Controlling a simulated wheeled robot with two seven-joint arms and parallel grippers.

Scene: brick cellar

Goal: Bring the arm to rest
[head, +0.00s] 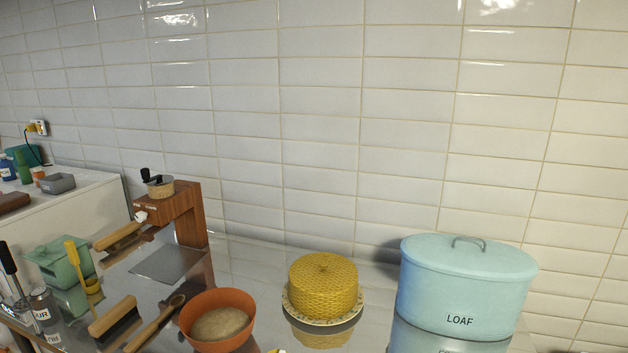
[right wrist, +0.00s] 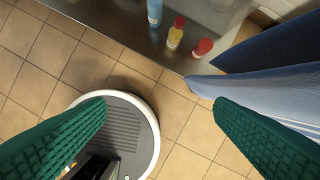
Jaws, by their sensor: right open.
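My right gripper (right wrist: 160,120) shows in the right wrist view as two green textured fingers set wide apart, with nothing between them. It is open above the tiled floor, and part of my round base shows below it. Neither gripper is visible in the head view. My left gripper is not in any view.
The counter holds an orange bowl (head: 199,337), a yellow woven dome (head: 323,283) on a plate, a blue LOAF bin (head: 462,285), a brush (head: 115,318) and a wooden spoon (head: 155,324). In the right wrist view, blue cloth (right wrist: 262,85) hangs at right, near several bottles (right wrist: 175,33).

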